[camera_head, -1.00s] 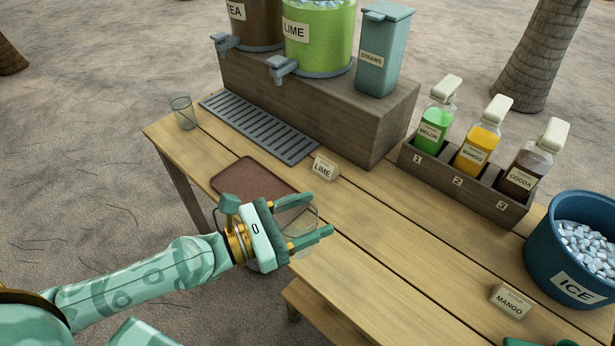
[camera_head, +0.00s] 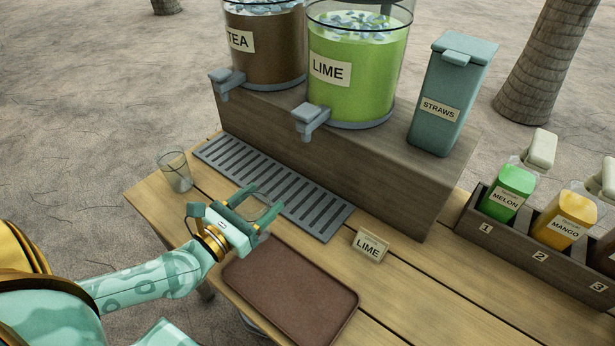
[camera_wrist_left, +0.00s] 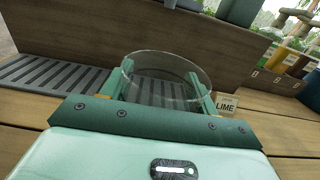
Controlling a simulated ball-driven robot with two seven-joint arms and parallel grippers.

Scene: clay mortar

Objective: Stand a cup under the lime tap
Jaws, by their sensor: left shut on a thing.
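The lime dispenser (camera_head: 357,80) is a clear tank of green drink on a wooden stand, and its grey tap (camera_head: 311,119) juts over the drip tray (camera_head: 326,228). My left gripper (camera_head: 264,200) is shut on a clear cup (camera_head: 258,212), held near the front edge of the drip tray, in front of the lime tap and to its left. In the left wrist view the cup's round rim (camera_wrist_left: 166,54) shows between the fingers (camera_wrist_left: 159,90), with the tray's slats seen through it. The cup's base is hidden. My right gripper is out of view.
Another clear cup (camera_head: 175,172) stands at the table's left end. A brown tray (camera_head: 290,290) lies in front. A LIME card (camera_head: 370,246) stands right of the drip tray. The tea dispenser (camera_head: 262,50) and straw box (camera_head: 452,95) stand on the wooden stand (camera_head: 400,190).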

